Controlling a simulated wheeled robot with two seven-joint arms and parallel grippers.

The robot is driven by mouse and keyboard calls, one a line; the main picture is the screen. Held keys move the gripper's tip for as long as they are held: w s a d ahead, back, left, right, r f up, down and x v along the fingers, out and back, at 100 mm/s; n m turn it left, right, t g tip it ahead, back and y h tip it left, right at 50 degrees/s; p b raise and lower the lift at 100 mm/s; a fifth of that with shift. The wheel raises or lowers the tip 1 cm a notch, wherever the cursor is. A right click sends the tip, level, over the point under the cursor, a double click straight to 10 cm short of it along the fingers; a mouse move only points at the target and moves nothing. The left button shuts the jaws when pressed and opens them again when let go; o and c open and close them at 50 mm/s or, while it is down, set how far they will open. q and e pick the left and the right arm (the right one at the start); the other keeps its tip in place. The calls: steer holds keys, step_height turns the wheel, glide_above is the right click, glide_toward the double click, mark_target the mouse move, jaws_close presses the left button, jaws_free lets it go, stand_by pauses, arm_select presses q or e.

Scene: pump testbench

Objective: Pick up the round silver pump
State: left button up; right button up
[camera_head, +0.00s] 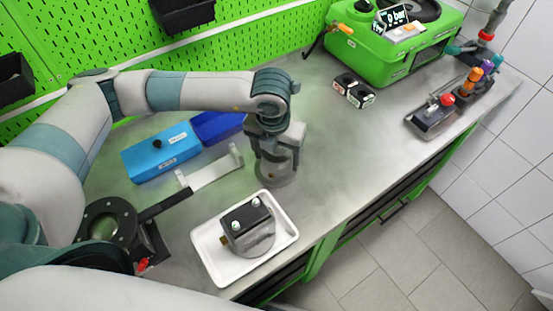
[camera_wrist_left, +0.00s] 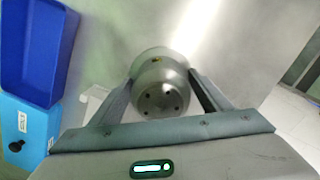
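The round silver pump (camera_head: 275,171) stands upright on the metal bench, right of the blue boxes and behind the white tray. My left gripper (camera_head: 276,150) points down over it from above, with a finger on either side of its upper part. In the left wrist view the pump's round end with small dark holes (camera_wrist_left: 160,92) sits between the two fingers (camera_wrist_left: 160,82). The fingertips are close beside the pump, but I cannot tell if both touch it. The pump's top is partly hidden in the head view. My right gripper is not in view.
A white tray (camera_head: 207,254) holds another dark grey pump (camera_head: 247,228) in front. A light blue box (camera_head: 160,152), a dark blue bin (camera_head: 216,126) and a metal bracket (camera_head: 212,168) lie to the left. A green machine (camera_head: 385,55) stands at the back. Bench right of the pump is clear.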

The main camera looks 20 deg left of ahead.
arm_select(q)
steer(key=c, duration=1.5)
steer(key=shift+w+r, duration=0.1)
jaws_close()
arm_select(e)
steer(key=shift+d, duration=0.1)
arm_select(q)
steer(key=shift+r, duration=0.1)
